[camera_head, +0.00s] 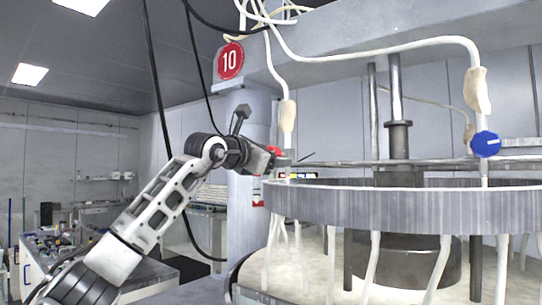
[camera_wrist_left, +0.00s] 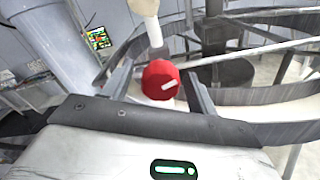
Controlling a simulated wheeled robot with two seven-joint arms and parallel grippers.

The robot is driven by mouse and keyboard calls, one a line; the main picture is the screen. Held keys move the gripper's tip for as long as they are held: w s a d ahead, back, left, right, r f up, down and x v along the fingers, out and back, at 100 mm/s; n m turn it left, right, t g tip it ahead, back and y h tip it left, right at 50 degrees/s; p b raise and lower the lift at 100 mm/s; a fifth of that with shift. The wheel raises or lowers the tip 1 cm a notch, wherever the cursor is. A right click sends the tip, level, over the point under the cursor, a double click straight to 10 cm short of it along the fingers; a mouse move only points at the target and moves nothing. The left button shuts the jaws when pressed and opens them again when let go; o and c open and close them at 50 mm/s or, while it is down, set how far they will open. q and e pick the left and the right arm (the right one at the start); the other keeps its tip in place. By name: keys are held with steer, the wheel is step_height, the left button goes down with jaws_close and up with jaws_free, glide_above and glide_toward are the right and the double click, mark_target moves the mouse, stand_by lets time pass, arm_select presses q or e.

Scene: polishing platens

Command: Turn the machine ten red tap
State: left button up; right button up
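The red tap (camera_wrist_left: 160,79) is a round red knob with a white bar mark, on a white pipe. In the left wrist view it lies between the two fingers of my left gripper (camera_wrist_left: 160,88), with a visible gap on each side. The fingers look open around it, and I see no clear contact. In the head view my left gripper (camera_head: 277,164) is at the tap, and only a bit of red tap (camera_head: 275,150) shows past it. My right gripper is out of view.
A blue tap (camera_head: 486,144) sits on another white pipe at the right. The large ring (camera_head: 400,205) of the machine and its hanging white tubes fill the right side. A grey column (camera_head: 240,140) stands behind my left arm. A cluttered bench (camera_head: 60,245) is at far left.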

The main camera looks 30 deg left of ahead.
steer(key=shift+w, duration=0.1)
arm_select(q)
steer(key=shift+s, duration=0.25)
steer(key=s+a+b, duration=0.1)
steer(key=s+b, duration=0.4)
steer(key=s, duration=1)
steer(key=shift+s+a, duration=0.15)
steer(key=shift+s, duration=0.05)
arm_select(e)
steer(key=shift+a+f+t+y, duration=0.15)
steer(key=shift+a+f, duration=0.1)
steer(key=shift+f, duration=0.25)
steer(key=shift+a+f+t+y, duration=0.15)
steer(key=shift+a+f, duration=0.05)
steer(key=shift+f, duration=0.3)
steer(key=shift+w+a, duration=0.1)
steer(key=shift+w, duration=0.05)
